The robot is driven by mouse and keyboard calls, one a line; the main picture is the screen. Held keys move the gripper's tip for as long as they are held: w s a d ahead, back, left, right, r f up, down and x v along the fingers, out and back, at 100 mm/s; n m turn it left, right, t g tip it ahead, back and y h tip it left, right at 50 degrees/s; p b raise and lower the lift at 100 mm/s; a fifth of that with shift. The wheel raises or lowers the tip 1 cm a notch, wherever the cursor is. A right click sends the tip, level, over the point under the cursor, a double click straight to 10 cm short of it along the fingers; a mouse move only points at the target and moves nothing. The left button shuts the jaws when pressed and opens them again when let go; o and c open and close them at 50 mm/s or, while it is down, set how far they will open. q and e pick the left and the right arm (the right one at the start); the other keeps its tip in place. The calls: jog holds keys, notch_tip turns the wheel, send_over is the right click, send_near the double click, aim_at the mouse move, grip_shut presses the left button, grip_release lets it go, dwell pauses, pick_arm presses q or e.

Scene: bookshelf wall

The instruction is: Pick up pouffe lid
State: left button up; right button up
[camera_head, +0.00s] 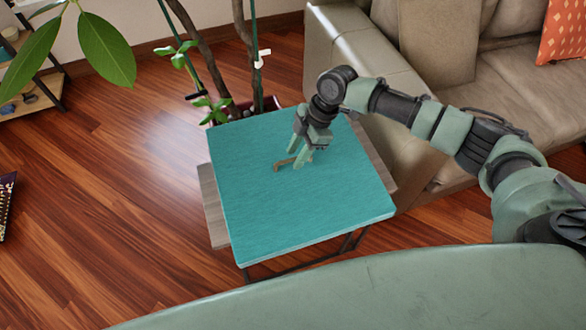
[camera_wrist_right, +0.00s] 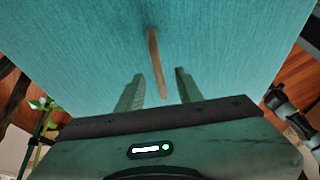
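The pouffe lid (camera_head: 330,204) is a flat teal square lying over a wooden-topped side table in the head view. A small brown strap handle (camera_head: 279,166) stands out near its middle. My right gripper (camera_head: 300,158) is over the lid, beside the strap. In the right wrist view the lid (camera_wrist_right: 90,60) fills most of the picture, and the strap (camera_wrist_right: 156,62) runs down toward the gap between the open fingers of my right gripper (camera_wrist_right: 160,88). I cannot tell whether the fingers touch the lid. My left gripper is not in view.
The wooden side table (camera_head: 212,205) shows past the lid's edges. A beige sofa (camera_head: 365,60) stands close on the right. A potted plant (camera_head: 240,108) is just behind the table. Wooden floor (camera_head: 120,190) is free on the left.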

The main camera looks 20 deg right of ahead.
jog(key=shift+f, duration=0.2)
grip_shut()
dwell(1.2)
jog(key=shift+w+a+r, duration=0.1)
jog(key=shift+w+r, duration=0.05)
